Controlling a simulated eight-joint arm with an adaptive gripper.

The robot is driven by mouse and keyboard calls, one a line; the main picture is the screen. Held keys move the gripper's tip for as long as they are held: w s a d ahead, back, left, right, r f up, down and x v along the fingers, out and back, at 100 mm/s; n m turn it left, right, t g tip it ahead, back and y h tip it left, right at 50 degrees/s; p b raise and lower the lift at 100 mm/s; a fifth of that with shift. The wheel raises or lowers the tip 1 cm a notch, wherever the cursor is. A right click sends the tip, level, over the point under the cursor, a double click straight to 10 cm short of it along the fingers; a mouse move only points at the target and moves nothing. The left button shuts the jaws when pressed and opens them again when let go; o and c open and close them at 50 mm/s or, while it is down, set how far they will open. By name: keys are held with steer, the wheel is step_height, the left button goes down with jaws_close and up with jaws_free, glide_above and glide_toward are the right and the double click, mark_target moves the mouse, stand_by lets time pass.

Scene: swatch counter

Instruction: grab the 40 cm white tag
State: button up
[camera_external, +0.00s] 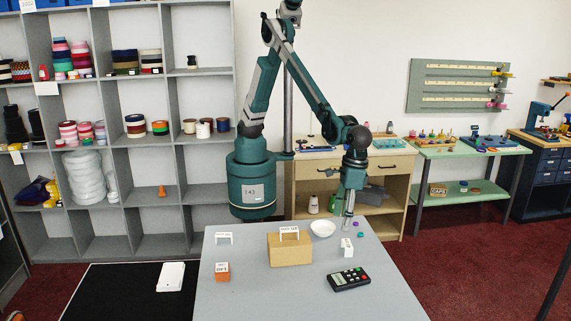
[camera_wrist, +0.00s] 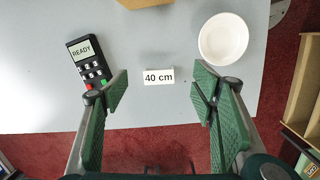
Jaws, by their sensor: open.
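The white tag (camera_wrist: 158,77), printed "40 cm", lies on the grey counter in the wrist view, between the card-reader-like device and the white bowl. In the external view it appears as a small white block (camera_external: 347,248), its print too small to read. My gripper (camera_wrist: 160,93) is open and empty, its green-padded fingers to the left and right of the tag's position in the picture. In the external view my gripper (camera_external: 348,222) points down behind the tag, above the counter's far edge. The exact height cannot be told.
The device (camera_external: 349,281) reads "READY" in the wrist view. A white bowl (camera_external: 323,229), a cardboard box (camera_external: 289,252), an orange block (camera_external: 222,275) and a white card (camera_external: 223,238) share the counter. The front is clear.

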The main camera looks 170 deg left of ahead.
mark_target(348, 243)
steer(key=shift+n, duration=0.6)
steer(key=a+f, duration=0.1)
steer(key=f, duration=0.1)
steer(key=w+a+f, duration=0.1)
steer(key=a+f, duration=0.1)
steer(key=shift+d+f, duration=0.2)
steer(key=shift+f, duration=1.05)
steer(key=shift+f, duration=0.1)
steer(key=shift+d+f+p, duration=0.2)
steer(key=shift+f+p, duration=0.05)
steer(key=shift+f, duration=1)
steer(key=shift+d+f+p, duration=0.15)
steer(key=shift+f+p, duration=0.1)
steer(key=shift+f, duration=0.95)
steer(key=shift+c, duration=0.6)
steer(key=c, duration=0.7)
